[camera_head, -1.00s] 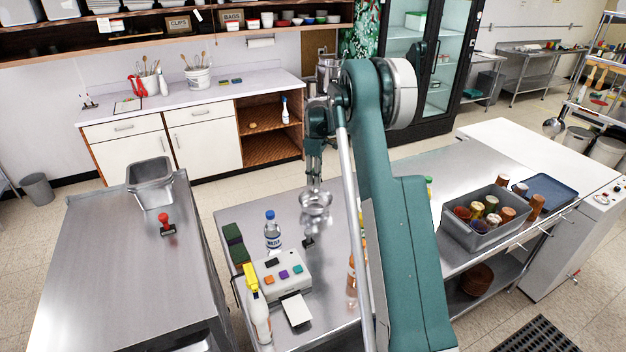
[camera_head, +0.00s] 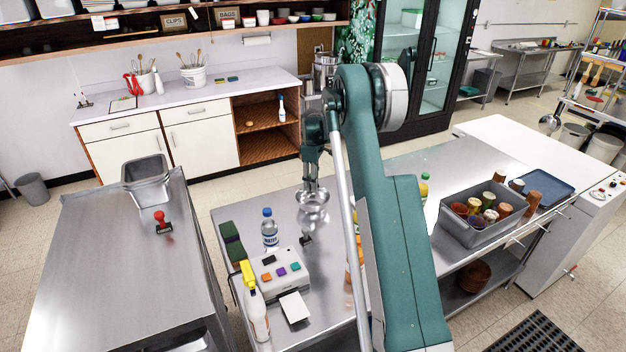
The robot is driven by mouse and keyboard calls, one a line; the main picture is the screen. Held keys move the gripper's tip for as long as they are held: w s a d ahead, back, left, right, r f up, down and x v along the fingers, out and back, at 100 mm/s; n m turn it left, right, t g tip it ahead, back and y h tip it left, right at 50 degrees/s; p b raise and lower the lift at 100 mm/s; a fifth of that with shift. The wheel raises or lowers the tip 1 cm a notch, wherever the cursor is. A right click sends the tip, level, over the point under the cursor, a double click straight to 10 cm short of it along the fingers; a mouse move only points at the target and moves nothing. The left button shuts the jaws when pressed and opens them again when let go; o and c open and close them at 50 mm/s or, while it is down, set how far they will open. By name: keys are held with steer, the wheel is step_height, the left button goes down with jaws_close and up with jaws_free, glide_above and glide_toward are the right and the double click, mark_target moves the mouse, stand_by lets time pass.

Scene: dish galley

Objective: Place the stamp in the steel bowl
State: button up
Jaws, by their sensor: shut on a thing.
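My gripper (camera_head: 311,188) points down at the steel bowl (camera_head: 313,207), with its fingertips at or just above the rim. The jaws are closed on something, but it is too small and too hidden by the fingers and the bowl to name. The shiny round bowl appears to stand on the middle steel table. A stamp with a red handle and dark base (camera_head: 162,223) stands upright on the left steel table, well away from my gripper. A small dark object (camera_head: 306,240), too small to identify, lies on the middle table in front of the bowl.
A water bottle (camera_head: 269,228), a grey box with coloured blocks (camera_head: 279,274), a yellow-topped spray bottle (camera_head: 256,308) and green pads (camera_head: 232,243) stand left of the bowl. A steel pan (camera_head: 146,180) sits on the left table. A grey bin of jars (camera_head: 478,232) is at right.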

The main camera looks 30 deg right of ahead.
steer(key=shift+f+b, duration=0.5)
steer(key=shift+f, duration=2.7)
steer(key=o, duration=1)
steer(key=shift+r, duration=0.15)
steer(key=shift+r+p, duration=0.45)
steer(key=shift+r, duration=2.9)
steer(key=shift+a+r, duration=0.1)
